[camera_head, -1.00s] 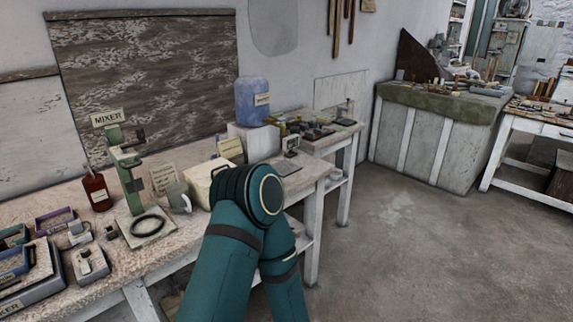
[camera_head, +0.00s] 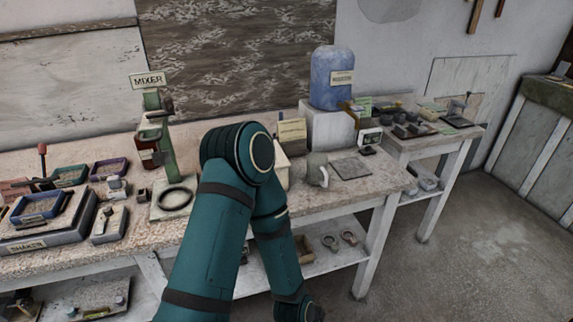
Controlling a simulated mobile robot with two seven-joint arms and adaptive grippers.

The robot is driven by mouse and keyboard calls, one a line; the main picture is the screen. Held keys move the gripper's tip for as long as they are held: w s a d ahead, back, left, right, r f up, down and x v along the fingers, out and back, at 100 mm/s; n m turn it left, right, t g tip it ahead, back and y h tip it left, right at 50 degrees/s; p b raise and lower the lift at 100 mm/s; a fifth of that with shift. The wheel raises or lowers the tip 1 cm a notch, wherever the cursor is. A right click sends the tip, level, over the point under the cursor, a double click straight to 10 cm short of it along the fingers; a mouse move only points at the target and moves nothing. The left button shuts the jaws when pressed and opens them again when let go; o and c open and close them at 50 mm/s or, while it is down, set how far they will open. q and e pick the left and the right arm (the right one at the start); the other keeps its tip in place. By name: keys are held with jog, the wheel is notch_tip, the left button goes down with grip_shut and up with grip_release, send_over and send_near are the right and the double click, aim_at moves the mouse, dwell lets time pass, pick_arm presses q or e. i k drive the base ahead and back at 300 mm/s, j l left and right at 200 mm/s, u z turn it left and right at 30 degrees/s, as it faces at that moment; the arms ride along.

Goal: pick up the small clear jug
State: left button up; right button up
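A small pale grey jug or mug with a handle (camera_head: 317,170) stands upright on the workbench (camera_head: 378,184), to the right of a cream box that my arm partly hides. I cannot tell whether it is the clear jug, as it looks cloudy grey. Another handled grey vessel, seen earlier left of the cream box, is not visible now; my teal arm covers that part of the bench.
A green mixer stand (camera_head: 161,140) with a black ring on its base stands left of my arm. A shaker tray (camera_head: 45,235) is at far left. A blue container (camera_head: 332,78) sits on a white block behind. Bare floor (camera_head: 475,255) lies to the right.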

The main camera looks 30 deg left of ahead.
aim_at(317, 174)
jog(key=i+l+u, duration=0.15)
jog(key=u, duration=0.3)
jog(key=i+l+u, duration=0.2)
jog(key=u, duration=0.25)
jog(key=i+l+u, duration=0.1)
jog(key=l+u, duration=0.55)
jog(key=u, duration=0.25)
jog(key=i+l+u, duration=0.1)
jog(key=l+u, duration=0.35)
jog(key=j, duration=0.15)
